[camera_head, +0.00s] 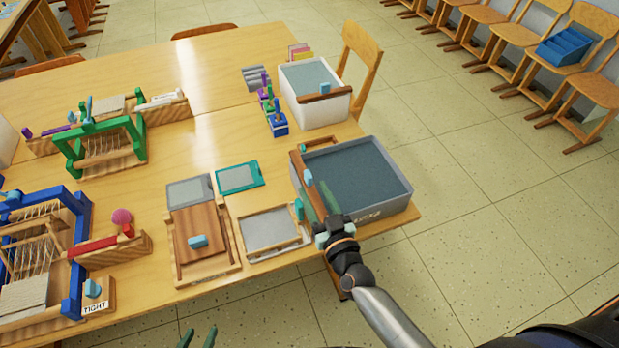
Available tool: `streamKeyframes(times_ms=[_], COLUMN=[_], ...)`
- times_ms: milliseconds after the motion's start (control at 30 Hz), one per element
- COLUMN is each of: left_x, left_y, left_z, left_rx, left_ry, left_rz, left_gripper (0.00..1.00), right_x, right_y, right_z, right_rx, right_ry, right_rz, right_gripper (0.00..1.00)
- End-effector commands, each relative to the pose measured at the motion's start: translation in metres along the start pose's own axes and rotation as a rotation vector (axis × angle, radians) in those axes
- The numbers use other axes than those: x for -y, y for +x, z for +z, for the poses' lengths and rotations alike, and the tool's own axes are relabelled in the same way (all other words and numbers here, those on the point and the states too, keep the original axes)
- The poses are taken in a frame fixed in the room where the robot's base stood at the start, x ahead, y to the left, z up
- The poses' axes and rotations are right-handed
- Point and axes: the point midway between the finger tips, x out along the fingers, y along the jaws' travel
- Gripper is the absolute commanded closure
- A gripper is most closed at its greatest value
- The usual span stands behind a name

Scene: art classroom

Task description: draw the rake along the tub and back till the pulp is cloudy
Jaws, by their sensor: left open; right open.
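The grey tub (402,200) stands at the table's right front corner, filled with dark blue-grey pulp (350,172). A wooden bar with a light blue grip (308,178), seemingly the rake, lies along the tub's left end. My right gripper (326,200) is open at the tub's near left corner, close to the bar. Its green fingers overlap the bar and pulp in this view; I cannot tell whether they touch. My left gripper (198,338) is open and empty at the bottom edge, in front of the table; only its fingertips show.
A white tub (318,112) with a brown bar stands behind. Left of the grey tub lie a framed screen (270,228), a wooden board (200,230) and a teal-framed screen (240,177). Green (104,145) and blue (78,250) looms stand left. Bare tabletop lies at the back.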

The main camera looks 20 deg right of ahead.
Motion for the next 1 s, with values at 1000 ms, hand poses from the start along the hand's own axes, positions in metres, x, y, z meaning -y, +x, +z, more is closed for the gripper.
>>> streamKeyframes(times_ms=[1000], left_x=[0.001], left_y=[0.001], left_z=[0.001], left_rx=[0.0], left_ry=[0.002], left_rz=[-0.001], left_gripper=[0.5], right_x=[-0.008], right_y=[-0.081], right_z=[0.008], right_rx=[-0.006], right_ry=[0.0], right_rz=[0.025], right_gripper=[0.53])
